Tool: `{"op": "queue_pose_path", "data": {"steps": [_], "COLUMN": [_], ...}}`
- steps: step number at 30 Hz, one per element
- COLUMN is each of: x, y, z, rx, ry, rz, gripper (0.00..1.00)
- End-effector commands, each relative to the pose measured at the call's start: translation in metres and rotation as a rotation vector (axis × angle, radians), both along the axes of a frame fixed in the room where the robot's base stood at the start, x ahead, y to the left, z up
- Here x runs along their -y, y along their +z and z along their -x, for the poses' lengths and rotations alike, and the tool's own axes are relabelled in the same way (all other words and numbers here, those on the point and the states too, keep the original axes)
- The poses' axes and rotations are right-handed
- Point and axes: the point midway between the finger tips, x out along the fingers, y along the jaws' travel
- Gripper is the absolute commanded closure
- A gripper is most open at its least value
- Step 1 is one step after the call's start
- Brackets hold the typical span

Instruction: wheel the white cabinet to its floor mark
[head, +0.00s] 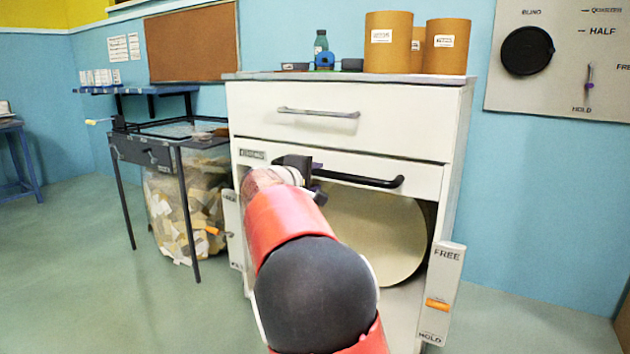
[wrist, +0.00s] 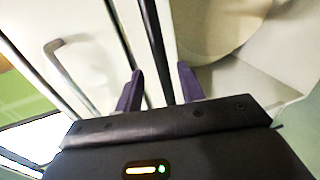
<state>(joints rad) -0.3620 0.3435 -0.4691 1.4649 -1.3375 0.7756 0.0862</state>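The white cabinet (head: 340,130) stands upright against the blue wall, filling the middle of the head view. It has a grey drawer pull on top and a black bar handle (head: 370,181) below. My gripper (head: 312,187) is at the left part of the black handle, partly hidden by my arm. In the wrist view the black bar (wrist: 155,45) passes between the two purple fingers (wrist: 160,90). The fingers stand apart, with a gap visible beside the bar. The floor mark is not seen in either view.
A FREE/HOLD plate (head: 441,292) with an orange lever is at the cabinet's lower right. A black-framed stand (head: 180,150) with a clear bin of scraps is close on the left. Brown tubs (head: 388,42) and a bottle (head: 321,42) stand on the cabinet top. Floor at right (head: 540,325) is clear.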

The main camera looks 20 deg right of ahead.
Motion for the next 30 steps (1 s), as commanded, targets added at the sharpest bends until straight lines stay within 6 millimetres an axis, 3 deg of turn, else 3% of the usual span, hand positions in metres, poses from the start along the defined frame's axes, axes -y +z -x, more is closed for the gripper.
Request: {"op": "queue_pose_path", "data": {"steps": [12,25,30], "x": [0.049,0.058,0.058], "y": [-0.010,-0.014,-0.014], "z": [-0.036,-0.044,-0.044], "rx": [-0.001,-0.001,-0.001], "ry": [-0.005,-0.002,-0.002], "rz": [0.001,-0.002,-0.002], "gripper": [0.61,0.61,0.82]}}
